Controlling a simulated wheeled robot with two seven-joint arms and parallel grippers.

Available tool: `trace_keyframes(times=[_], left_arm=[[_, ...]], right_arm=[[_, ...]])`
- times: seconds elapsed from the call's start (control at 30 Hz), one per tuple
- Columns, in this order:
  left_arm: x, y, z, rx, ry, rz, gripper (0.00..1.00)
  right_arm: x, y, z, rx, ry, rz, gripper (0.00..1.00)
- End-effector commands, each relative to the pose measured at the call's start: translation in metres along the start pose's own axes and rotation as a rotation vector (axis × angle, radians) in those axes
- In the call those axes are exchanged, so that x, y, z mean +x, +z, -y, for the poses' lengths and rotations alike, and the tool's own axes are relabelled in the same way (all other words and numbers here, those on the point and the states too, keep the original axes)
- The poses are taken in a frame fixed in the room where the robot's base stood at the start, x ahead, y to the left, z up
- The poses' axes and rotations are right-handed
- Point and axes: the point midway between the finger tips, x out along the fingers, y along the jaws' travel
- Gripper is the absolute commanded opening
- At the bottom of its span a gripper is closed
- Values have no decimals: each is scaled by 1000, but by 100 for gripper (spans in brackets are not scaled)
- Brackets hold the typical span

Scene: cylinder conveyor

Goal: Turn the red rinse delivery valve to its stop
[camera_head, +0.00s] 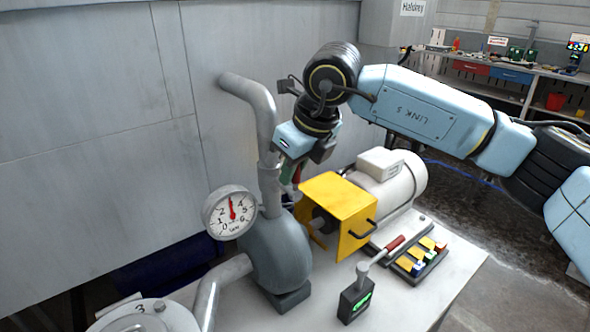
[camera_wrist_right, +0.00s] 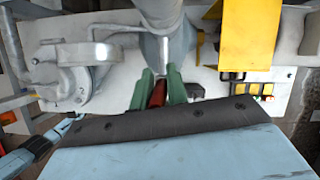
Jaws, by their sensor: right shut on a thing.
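The red rinse delivery valve handle (camera_wrist_right: 157,94) shows in the right wrist view between the two green fingers of my right gripper (camera_wrist_right: 159,88). The gripper is shut on it. In the head view my right gripper (camera_head: 291,172) reaches down beside the grey vertical delivery pipe (camera_head: 267,135), above the pump. A little red of the handle (camera_head: 297,174) shows there, and the fingers and wrist hide most of the valve. The grey pump body (camera_head: 277,250) stands below.
A pressure gauge (camera_head: 230,212) with a red needle sits left of the pipe. A yellow guard (camera_head: 335,204) and a motor (camera_head: 396,182) are right of the pump. A red-handled lever box (camera_head: 356,298) and a button panel (camera_head: 420,259) stand in front on the bench.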

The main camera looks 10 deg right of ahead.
Motion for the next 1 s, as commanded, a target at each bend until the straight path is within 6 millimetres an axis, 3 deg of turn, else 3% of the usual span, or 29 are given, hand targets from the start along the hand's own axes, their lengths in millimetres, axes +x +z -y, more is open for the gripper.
trace_keyframes(times=[0.37,0.4,0.53,0.83,1.0], left_arm=[[0,0,0,0,0,-1,0],[0,0,0,0,0,-1,0],[0,0,0,0,0,-1,0],[0,-1,0,0,0,-2,0],[2,-1,0,1,0,-2,0]], right_arm=[[0,0,0,-10,-9,-2,0],[0,0,0,-10,-9,-3,21],[0,0,0,-9,-8,-3,37],[-2,0,0,-6,-6,-2,37],[-21,1,0,-5,-7,1,37]])
